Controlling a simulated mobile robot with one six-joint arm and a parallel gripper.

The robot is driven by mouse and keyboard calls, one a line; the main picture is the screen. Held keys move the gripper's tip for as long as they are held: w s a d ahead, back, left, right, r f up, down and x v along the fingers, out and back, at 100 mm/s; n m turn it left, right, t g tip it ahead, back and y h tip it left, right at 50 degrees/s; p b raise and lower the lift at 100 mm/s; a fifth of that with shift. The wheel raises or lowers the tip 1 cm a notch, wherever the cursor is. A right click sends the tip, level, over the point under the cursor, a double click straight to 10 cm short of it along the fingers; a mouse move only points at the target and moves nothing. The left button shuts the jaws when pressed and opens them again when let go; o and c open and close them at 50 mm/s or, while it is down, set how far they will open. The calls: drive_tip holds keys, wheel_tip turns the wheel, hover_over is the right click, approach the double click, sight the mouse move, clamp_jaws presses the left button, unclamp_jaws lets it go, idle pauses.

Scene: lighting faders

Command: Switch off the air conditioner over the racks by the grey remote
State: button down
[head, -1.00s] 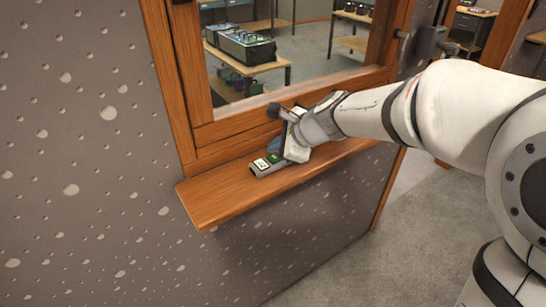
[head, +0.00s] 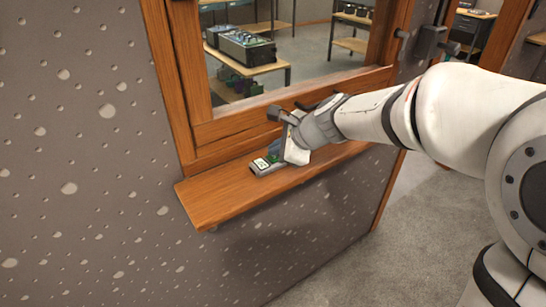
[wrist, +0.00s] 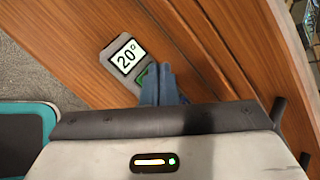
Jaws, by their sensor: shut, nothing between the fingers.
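The grey remote (head: 262,167) lies on the wooden sill under the window. In the wrist view the remote (wrist: 115,62) shows a lit display reading 20° and part of a green button (wrist: 142,76) below it. My gripper (head: 276,150) is over the remote's near half. In the wrist view its blue fingertips (wrist: 160,78) are together and empty, at the edge of the green button, covering part of it and the rest of the remote. Whether the tips touch the button I cannot tell. The air conditioner is not in view.
The wooden sill (head: 215,200) is narrow, with free room left of the remote. The window frame (head: 230,122) rises close behind my gripper. Through the glass, racks (head: 265,65) hold equipment. The textured wall (head: 90,150) is on the left.

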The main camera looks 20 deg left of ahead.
drive_tip(key=shift+f, duration=0.3)
drive_tip(key=shift+r, duration=0.15)
idle(0.3)
drive_tip(key=shift+r+p, duration=0.45)
drive_tip(key=shift+r, duration=0.2)
drive_tip(key=shift+r, duration=0.1)
wheel_tip(320, 180, up, 5)
drive_tip(key=p, duration=0.4)
drive_tip(key=shift+p, duration=0.3)
drive_tip(key=shift+d, duration=0.1)
